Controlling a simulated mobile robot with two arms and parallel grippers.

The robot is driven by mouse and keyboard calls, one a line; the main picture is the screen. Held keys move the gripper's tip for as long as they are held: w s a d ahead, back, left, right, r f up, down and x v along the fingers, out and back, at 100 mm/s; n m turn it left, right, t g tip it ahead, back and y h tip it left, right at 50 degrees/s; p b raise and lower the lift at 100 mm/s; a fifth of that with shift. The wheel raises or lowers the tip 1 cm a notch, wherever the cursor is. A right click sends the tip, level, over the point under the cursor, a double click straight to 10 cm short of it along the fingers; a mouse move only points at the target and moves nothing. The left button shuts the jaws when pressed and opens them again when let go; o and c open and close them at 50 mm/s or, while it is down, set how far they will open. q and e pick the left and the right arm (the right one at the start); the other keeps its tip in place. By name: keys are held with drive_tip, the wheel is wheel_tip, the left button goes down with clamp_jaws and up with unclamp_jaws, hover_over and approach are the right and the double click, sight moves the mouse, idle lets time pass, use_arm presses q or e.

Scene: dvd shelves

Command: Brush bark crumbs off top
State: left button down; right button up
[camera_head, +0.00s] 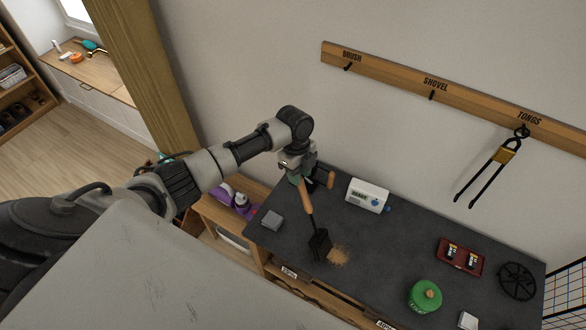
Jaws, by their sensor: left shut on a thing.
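My left gripper (297,175) is above the dark top (390,240), shut on the upper end of a wooden-handled tool (307,199). The tool hangs down, slightly tilted, with a dark shaft and a wide black head (319,243). I cannot tell for sure whether it is the brush or the shovel. Its head is just left of a patch of tan bark crumbs (338,256) on the top. A second wooden handle (331,180) shows right behind the gripper, its other end partly hidden. My right gripper is not in view.
A white box (367,195) stands at the back, and a small grey block (271,219) is at the left. A red tray (461,257), green tin (425,295) and black round grate (517,281) are on the right. Tongs (490,170) hang from the wall rail (400,79); its BRUSH and SHOVEL hooks are empty.

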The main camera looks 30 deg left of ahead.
use_arm(q)
drive_tip(key=w+d, duration=0.1)
drive_tip(key=d, duration=0.7)
drive_tip(key=shift+w, duration=0.25)
idle(4.3)
drive_tip(key=shift+f, duration=0.1)
